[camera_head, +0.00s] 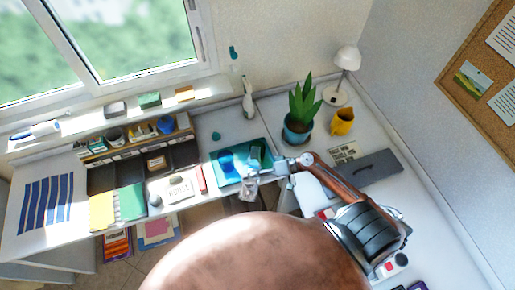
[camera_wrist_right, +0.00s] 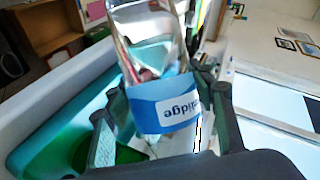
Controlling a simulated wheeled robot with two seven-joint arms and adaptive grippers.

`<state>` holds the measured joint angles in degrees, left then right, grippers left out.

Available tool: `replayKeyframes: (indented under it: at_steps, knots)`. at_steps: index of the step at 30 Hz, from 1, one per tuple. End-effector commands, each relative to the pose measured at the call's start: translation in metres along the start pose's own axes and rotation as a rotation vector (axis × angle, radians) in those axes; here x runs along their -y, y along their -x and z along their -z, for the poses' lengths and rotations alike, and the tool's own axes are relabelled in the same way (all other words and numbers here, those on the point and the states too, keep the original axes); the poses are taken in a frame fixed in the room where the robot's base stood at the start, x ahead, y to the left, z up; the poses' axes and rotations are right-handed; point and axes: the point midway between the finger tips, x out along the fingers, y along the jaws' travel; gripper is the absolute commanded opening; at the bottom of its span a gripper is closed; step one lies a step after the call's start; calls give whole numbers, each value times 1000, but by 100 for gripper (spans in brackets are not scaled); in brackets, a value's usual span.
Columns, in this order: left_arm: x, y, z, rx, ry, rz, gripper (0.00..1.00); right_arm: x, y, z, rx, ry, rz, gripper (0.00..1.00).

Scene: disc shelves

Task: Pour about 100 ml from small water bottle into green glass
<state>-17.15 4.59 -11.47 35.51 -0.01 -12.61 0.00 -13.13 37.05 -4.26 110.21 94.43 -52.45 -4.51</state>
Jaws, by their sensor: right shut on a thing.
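My right gripper (camera_head: 264,172) is shut on a small clear bottle (camera_head: 248,188), held near the front edge of the desk. In the right wrist view, the bottle's blue label (camera_wrist_right: 166,104) sits between the two fingers of the gripper (camera_wrist_right: 165,120). The bottle's tilt and water level are hard to tell. A dark green glass (camera_head: 257,151) appears to stand on a teal tray (camera_head: 232,178), behind the gripper and apart from the bottle. A blue round thing (camera_head: 227,162) is on the tray left of it. My left gripper is not in view.
A potted plant (camera_head: 299,115), a yellow cup (camera_head: 342,121) and a white lamp (camera_head: 346,60) stand behind to the right. A white bottle-like thing (camera_head: 248,98) stands behind the tray. A grey case (camera_head: 374,168) lies right. Boxes and an organizer fill the left.

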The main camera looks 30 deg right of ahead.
Motion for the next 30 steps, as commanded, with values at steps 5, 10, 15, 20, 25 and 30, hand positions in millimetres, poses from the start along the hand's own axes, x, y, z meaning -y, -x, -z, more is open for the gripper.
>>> replayKeyframes:
  at_steps: [5, 10, 15, 20, 25, 30]
  knots:
    - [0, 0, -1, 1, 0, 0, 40, 6, 1, 0, 27, -97, 43, 8]
    - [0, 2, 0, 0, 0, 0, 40, 13, 3, -1, 49, -167, 70, 8]
    - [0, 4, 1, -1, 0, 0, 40, 18, 6, 4, 62, -212, 89, 8]
    - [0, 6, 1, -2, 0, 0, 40, 20, 8, 6, 70, -242, 102, 8]
    - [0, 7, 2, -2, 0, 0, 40, 22, 9, 8, 77, -262, 111, 8]
    - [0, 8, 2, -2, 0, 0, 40, 25, 9, 8, 82, -280, 118, 8]
